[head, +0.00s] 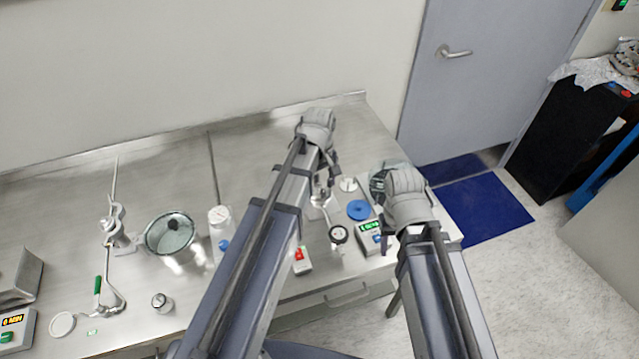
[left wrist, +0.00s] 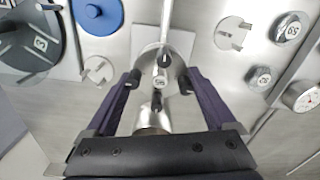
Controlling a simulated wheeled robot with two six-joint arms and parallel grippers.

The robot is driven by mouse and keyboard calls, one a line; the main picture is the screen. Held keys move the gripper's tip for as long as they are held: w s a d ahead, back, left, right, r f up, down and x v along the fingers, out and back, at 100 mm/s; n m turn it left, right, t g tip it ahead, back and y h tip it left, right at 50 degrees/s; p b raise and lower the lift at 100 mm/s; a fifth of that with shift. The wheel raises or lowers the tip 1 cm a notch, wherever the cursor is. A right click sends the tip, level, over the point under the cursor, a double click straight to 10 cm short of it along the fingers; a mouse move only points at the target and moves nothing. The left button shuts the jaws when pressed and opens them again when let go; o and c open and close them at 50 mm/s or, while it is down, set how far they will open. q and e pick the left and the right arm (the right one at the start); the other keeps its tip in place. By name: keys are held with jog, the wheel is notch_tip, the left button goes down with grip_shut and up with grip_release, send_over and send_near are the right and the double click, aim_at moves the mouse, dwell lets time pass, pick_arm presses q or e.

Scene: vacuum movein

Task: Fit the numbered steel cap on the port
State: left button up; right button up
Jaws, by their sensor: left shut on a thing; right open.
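My left gripper (head: 324,188) is shut on a small steel piece near the back middle of the bench. I cannot tell whether the cap touches this fitting, or which part is the port. My right gripper (head: 384,238) is open, low at the bench's right end; its fingertips are hard to make out.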

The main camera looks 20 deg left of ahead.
pick_arm(q)
jog(key=o, duration=1.2)
jog(key=shift+c, duration=0.2)
jog(key=shift+r, duration=0.15)
pick_arm(e)
jog(key=shift+r, duration=0.1)
pick_arm(q)
notch_tip(320, 180, up, 8)
jog(key=p, duration=0.8)
jog(key=shift+f, duration=0.2)
pick_arm(e)
notch_tip(320, 180, up, 8)
jog(key=shift+f, duration=0.2)
